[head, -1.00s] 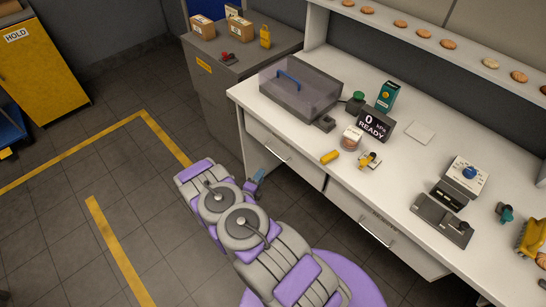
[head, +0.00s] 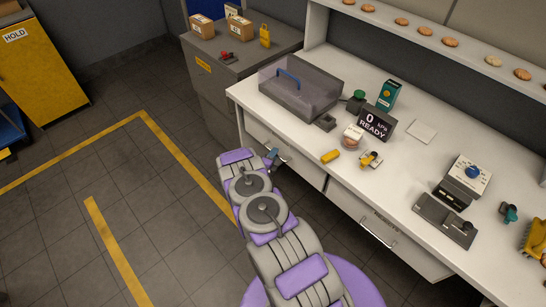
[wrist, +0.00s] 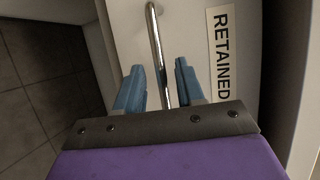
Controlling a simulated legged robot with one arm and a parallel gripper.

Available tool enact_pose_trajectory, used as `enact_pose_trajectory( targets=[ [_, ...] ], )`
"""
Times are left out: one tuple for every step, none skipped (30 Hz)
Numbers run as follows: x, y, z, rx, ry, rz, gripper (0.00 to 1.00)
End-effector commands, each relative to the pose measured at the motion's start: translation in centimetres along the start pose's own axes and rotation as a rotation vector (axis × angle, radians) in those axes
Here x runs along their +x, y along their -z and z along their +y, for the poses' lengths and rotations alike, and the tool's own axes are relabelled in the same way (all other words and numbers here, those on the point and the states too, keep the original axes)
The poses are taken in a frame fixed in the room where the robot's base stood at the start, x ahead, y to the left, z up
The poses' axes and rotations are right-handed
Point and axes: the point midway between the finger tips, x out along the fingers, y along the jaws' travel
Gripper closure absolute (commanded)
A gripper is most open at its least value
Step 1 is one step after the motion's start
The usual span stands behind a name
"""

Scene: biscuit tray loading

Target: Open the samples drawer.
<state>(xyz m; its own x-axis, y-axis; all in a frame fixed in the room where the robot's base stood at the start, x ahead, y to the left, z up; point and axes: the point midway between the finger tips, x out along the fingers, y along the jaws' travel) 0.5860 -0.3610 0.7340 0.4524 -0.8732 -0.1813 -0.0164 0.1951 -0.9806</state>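The left bench drawer (head: 305,165) looks shut. In the wrist view, its white front (wrist: 195,25) carries a label (wrist: 222,55) reading RETAINED, next to a curved metal bar handle (wrist: 155,35). My gripper (wrist: 158,75) is open, with its blue fingers on either side of the lower part of the handle; whether they touch it I cannot tell. In the head view my gripper (head: 273,156) is at the left drawer front, partly hiding its handle. The right bench drawer (head: 350,208) also looks shut, with a bar handle (head: 378,235); its label is too small to read.
The white bench top (head: 310,138) overhangs the drawers. On it stand a clear-lidded box (head: 300,85), a READY display (head: 376,123), a jar (head: 352,136) and a yellow piece (head: 330,156). A grey cabinet (head: 215,85) stands left of the bench. The floor at left is open.

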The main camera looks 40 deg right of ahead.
Motion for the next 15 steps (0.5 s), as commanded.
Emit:
enact_pose_trajectory(
  targets=[
    [0.05,0.01,0.01,0.000,0.000,0.000,0.62],
    [0.06,0.00,0.00,0.000,0.000,0.000,0.62],
    [0.05,0.00,0.01,0.000,0.000,0.000,0.62],
    [0.05,-0.01,0.01,0.000,0.000,0.000,0.62],
    [0.04,0.00,0.01,0.000,-0.001,0.000,0.62],
    [0.03,-0.01,0.01,0.000,-0.001,0.000,0.62],
    [0.03,-0.01,0.01,0.000,-0.001,0.000,0.63],
    [0.03,-0.01,0.01,0.000,-0.001,0.000,0.66],
    [0.03,-0.01,0.02,0.000,-0.001,0.000,0.70],
    [0.03,-0.02,0.02,0.000,-0.001,0.000,0.73],
    [0.02,-0.02,0.02,0.001,-0.001,0.000,0.76],
    [0.02,-0.01,0.03,0.000,-0.001,0.000,0.79],
    [0.02,-0.02,0.03,0.000,-0.001,0.000,0.82],
    [0.02,-0.02,0.03,0.001,-0.001,0.000,0.85],
    [0.02,-0.02,0.03,0.001,-0.001,0.000,0.89]
  ],
)
